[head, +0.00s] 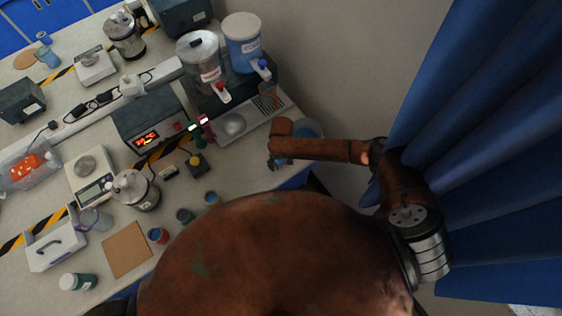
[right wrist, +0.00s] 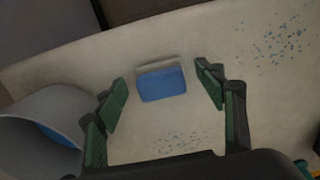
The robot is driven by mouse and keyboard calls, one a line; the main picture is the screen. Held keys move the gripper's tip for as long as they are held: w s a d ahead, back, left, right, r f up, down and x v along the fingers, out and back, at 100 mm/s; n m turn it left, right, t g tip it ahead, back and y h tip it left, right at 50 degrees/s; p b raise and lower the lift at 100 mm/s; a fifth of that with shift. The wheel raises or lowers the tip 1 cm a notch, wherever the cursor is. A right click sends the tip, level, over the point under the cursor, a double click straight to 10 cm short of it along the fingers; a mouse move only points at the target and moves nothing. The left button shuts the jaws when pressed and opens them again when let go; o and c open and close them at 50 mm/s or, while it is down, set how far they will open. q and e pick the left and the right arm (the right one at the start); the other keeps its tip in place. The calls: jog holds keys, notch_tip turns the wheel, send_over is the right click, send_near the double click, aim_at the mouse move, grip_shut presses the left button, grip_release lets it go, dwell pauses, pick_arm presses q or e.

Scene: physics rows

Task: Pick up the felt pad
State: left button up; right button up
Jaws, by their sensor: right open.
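The felt pad (right wrist: 162,83) looks like a small blue block with a pale grey back edge. In the right wrist view it lies on a light surface, ahead of and between my fingers, with a gap on each side. My right gripper (right wrist: 163,82) is open and empty, with green-lined fingers spread. In the head view my right gripper (head: 273,162) is small and partly hidden by its own arm at the bench's right edge. I cannot make out the pad there. My left gripper is not in view.
A grey round container (right wrist: 45,125) with blue inside stands left of my fingers. Blue specks (right wrist: 280,42) are scattered on the surface. In the head view the bench (head: 75,215) is crowded with instruments and jars. A blue curtain (head: 490,130) hangs at the right.

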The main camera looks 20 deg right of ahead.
jog(key=shift+f, duration=0.2)
jog(key=shift+c, duration=0.5)
jog(key=c, duration=1.1)
jog(key=shift+o, duration=0.2)
jog(key=shift+r, duration=0.1)
jog(key=shift+r, duration=0.6)
jog(key=s+a+r, duration=0.5)
jog(key=s+r, duration=0.6)
jog(key=s, duration=0.2)
jog(key=shift+a+r+b, duration=0.15)
jog(key=shift+r+b, duration=0.2)
jog(key=shift+b, duration=0.05)
